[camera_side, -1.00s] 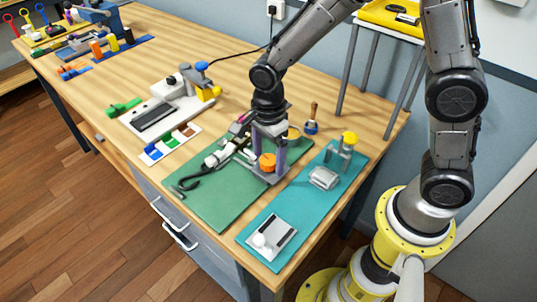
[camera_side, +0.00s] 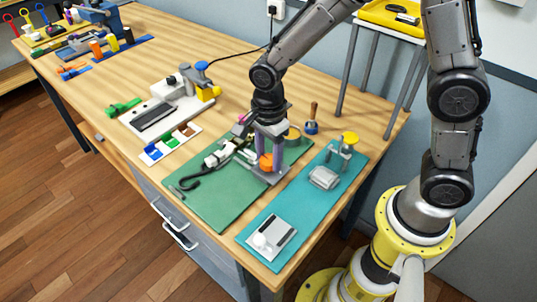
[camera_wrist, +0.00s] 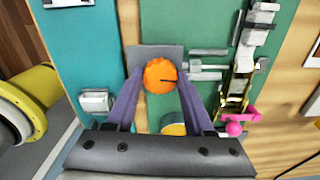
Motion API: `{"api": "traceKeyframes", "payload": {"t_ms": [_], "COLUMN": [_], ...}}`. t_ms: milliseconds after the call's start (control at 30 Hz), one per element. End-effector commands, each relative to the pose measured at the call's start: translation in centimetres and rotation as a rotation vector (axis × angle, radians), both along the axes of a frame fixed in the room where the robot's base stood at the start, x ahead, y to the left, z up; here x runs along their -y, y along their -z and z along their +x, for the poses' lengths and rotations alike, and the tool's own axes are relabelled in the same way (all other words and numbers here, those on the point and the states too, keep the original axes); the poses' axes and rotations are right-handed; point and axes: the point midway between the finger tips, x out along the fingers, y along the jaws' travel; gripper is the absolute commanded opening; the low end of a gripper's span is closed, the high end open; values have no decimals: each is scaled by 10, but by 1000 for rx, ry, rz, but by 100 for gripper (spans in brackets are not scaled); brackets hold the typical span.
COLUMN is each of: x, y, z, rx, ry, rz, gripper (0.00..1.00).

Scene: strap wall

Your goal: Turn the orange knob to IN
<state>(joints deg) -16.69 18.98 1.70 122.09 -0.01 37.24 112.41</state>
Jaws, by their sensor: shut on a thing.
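The orange knob (camera_side: 265,161) sits on a grey plate (camera_side: 270,177) on the green mat (camera_side: 215,200). In the wrist view the orange knob (camera_wrist: 160,76) is round with a scalloped rim. A dark line on it points right, towards a metal rod. My gripper (camera_side: 267,154) points down over the knob, and in the wrist view my gripper (camera_wrist: 160,85) has a purple-grey finger on each side of it, shut on it. Any IN marking is not legible in these frames.
A strap buckle assembly (camera_side: 225,155) with a black hook lies left of the knob. A teal mat (camera_side: 290,222) with metal fittings lies on the right. A wooden-handled tool (camera_side: 312,120) stands behind. A white device (camera_side: 165,110) stands further left.

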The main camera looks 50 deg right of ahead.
Motion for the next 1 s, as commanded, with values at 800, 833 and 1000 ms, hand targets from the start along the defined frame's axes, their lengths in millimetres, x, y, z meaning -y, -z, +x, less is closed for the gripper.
{"api": "traceKeyframes", "payload": {"t_ms": [800, 833, 1000], "x": [0, 0, 0], "y": [-1, -2, -2], "z": [0, 0, 0], "rx": [1, 2, 2], "ry": [-713, -742, -903], "rz": [0, 1, 0], "gripper": [0, 0, 0]}}
